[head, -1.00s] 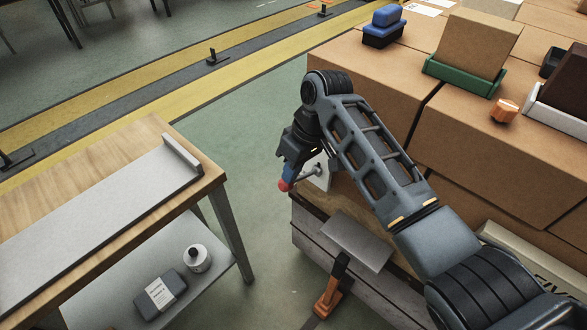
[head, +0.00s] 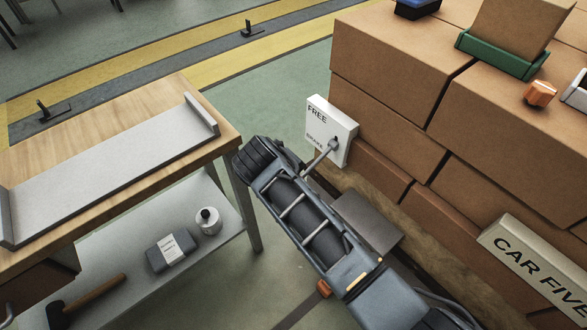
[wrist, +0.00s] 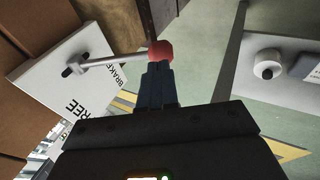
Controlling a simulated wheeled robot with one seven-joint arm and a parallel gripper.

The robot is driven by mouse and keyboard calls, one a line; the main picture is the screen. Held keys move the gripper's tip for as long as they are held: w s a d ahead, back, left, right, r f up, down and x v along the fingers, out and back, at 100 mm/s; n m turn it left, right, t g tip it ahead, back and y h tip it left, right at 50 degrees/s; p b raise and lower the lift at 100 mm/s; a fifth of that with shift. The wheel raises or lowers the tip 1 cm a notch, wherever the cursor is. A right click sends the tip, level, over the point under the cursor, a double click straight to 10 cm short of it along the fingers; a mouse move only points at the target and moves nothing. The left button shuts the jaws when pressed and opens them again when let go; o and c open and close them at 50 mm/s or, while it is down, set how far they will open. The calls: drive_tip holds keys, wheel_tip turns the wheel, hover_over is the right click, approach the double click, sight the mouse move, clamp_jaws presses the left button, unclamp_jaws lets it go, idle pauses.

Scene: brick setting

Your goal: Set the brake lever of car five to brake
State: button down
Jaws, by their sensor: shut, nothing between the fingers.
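The brake panel (head: 345,132) is a white plate on the end of car five, marked FREE at the top and BRAKE lower down. Its grey lever (head: 321,156) runs from a pivot down and to the left, past the BRAKE word. In the wrist view the lever (wrist: 112,61) ends in a red knob (wrist: 160,53). My gripper (wrist: 157,68) is shut and empty, its fingertips right at the knob; I cannot tell whether they touch. In the head view my arm hides the gripper and knob. The CAR FIVE sign (head: 535,262) is on the car's side.
A wooden bench (head: 130,170) with a grey tray stands at the left, close to my arm. Green floor lies behind.

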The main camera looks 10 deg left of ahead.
drive_tip(key=shift+f+b, duration=0.5)
drive_tip(key=shift+f, duration=0.7)
drive_tip(key=shift+d+f, duration=0.15)
drive_tip(key=shift+f, duration=0.1)
